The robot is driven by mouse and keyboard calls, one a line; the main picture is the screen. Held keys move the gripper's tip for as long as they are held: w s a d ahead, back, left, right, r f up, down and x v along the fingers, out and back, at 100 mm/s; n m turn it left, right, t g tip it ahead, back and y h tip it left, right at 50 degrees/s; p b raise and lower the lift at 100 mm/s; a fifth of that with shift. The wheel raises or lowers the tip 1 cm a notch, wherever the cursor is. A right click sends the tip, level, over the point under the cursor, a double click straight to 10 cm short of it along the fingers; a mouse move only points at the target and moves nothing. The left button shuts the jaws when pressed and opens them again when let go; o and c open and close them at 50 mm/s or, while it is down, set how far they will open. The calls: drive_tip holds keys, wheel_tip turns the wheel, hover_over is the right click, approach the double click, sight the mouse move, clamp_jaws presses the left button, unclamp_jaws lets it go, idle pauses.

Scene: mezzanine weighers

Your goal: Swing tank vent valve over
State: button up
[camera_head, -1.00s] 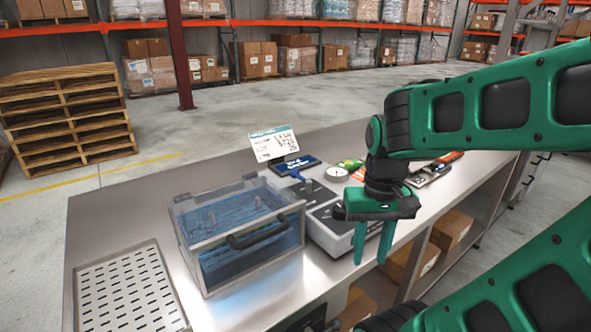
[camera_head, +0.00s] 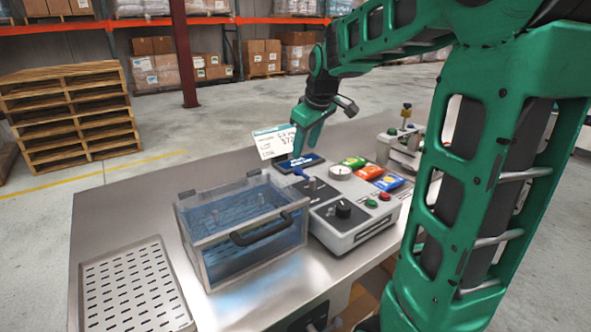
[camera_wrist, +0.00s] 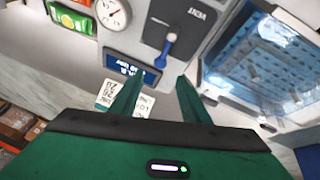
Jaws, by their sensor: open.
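In the head view the lever (camera_head: 301,175) is small, beside the blue label plate (camera_head: 300,163) at the back of the control box. The clear tank (camera_head: 240,225) with blue liquid stands left of the box. My gripper (camera_head: 300,146) is open and empty above the label plate. In the wrist view its two fingers (camera_wrist: 158,100) point toward the lever, apart from it.
A white display card (camera_head: 273,142) stands behind the label plate, close to my gripper. The control box (camera_head: 350,225) carries a dial gauge (camera_head: 340,172), a black knob (camera_head: 343,208) and coloured buttons. A perforated tray (camera_head: 128,290) lies at the left. The bench behind the tank is clear.

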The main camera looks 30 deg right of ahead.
sight(298, 169)
drive_tip(key=x, duration=1)
clamp_jaws()
drive_tip(key=shift+a, duration=0.15)
